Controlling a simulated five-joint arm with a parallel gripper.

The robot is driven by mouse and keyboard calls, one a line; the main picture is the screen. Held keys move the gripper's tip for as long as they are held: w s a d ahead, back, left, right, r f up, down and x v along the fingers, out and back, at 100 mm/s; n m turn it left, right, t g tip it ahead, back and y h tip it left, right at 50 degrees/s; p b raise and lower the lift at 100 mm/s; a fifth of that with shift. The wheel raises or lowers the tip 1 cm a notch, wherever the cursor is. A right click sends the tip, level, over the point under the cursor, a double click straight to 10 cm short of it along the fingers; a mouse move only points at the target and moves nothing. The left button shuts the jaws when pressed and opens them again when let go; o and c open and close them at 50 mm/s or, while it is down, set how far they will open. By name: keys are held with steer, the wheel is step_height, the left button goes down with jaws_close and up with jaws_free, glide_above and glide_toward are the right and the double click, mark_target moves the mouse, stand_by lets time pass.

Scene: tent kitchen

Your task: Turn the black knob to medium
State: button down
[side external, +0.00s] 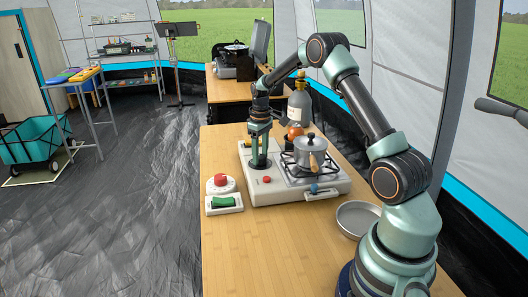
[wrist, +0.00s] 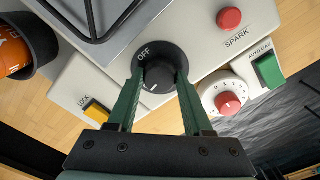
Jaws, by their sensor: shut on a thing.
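The black knob (wrist: 162,66) sits on the white stove's panel, with the word OFF printed beside it at the upper left. A short white mark shows near its lower edge in the wrist view, away from OFF. My gripper (wrist: 160,76) is shut on the knob, one green finger on each side. In the side view my gripper (side external: 259,160) points straight down at the left part of the stove (side external: 290,192). The knob is mostly hidden there. No medium marking is readable.
A moka pot (side external: 310,153) stands on the burner, close right of my gripper. Near the knob are a red SPARK button (wrist: 229,18), a white dial with a red centre (wrist: 228,102), a green switch (wrist: 270,70) and a yellow LOCK switch (wrist: 96,109).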

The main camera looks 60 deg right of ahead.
mark_target(260, 157)
steer(key=shift+w+a+n, duration=0.15)
steer(key=shift+a+n, duration=0.05)
steer(key=shift+n, duration=0.7)
steer(key=shift+c, duration=1.6)
jaws_free()
steer(key=shift+d+r, duration=0.1)
step_height(260, 157, up, 12)
steer(key=shift+s, duration=0.25)
